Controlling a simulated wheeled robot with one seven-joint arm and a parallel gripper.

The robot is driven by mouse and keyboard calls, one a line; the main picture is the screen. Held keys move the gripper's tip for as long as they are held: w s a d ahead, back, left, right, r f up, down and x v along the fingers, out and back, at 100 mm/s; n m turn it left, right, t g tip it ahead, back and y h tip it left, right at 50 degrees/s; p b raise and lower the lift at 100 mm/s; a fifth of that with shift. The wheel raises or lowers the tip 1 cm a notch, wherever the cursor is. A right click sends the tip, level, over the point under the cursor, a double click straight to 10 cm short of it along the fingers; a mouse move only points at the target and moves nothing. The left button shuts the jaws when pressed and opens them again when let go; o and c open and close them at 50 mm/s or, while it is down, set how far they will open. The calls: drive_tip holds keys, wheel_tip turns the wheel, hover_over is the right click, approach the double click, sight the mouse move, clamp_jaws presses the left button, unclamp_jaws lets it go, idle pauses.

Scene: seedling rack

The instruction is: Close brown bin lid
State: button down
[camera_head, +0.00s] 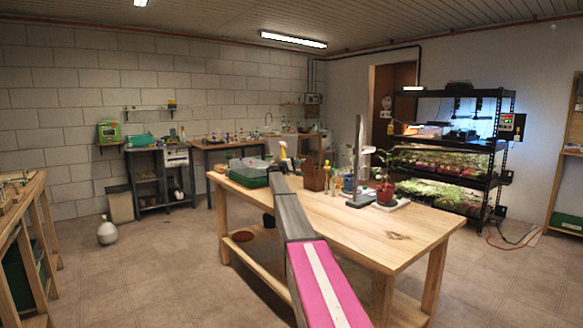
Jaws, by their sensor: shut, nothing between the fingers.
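A greyish-brown bin (120,207) stands on the floor by the back wall, left of a dark cabinet. It is small and far off, and I cannot tell whether its lid is open or shut. My arm reaches forward from the bottom middle, over the wooden table. The arm's far end is near a green tray with a clear cover (250,176). I cannot make out my gripper's fingers there. The bin is well to the left of my arm, across open floor.
The wooden table (400,235) fills the middle and right, with a wooden caddy (314,177) and potted plant (385,192) on it. A wooden bench (30,215) edges the left. Floor between bench and table is mostly clear.

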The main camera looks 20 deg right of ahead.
drive_tip(key=shift+w+d+r, duration=0.15)
drive_tip(key=shift+w+d, duration=0.05)
drive_tip(key=shift+d, duration=0.45)
